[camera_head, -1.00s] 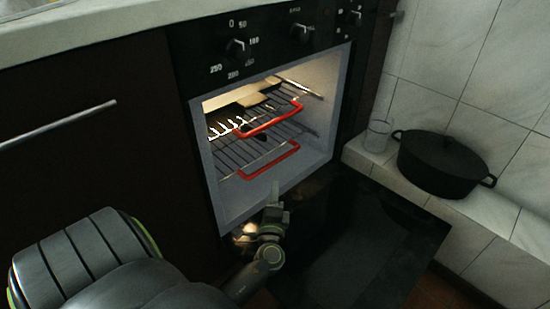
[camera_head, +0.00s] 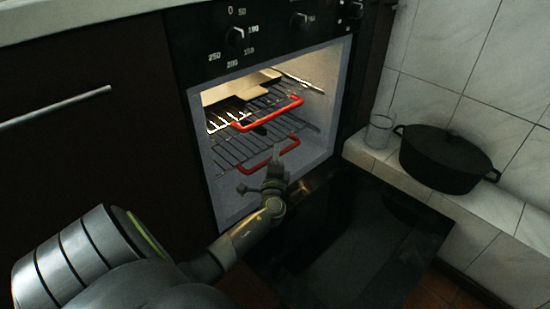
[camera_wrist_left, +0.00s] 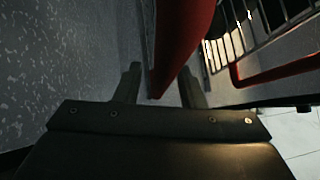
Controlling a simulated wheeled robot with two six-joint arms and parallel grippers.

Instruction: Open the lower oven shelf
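The lower oven shelf (camera_head: 232,151) is a dark wire rack with a red front handle (camera_head: 254,168). It sits inside the lit oven, below an upper shelf with its own red handle (camera_head: 270,117). My left gripper (camera_head: 275,167) is at the lower handle, covering part of it in the head view. In the left wrist view its fingers (camera_wrist_left: 160,88) are apart, with a red bar (camera_wrist_left: 180,45) reaching down between them. Whether the fingers touch the bar cannot be told. My right gripper is not in view.
The oven door (camera_head: 350,235) is folded down below the opening. A tray (camera_head: 240,88) rests at the upper shelf. A black pot (camera_head: 447,160) and a glass (camera_head: 379,131) stand on the tiled ledge at right. A drawer with a metal handle (camera_head: 55,107) is at left.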

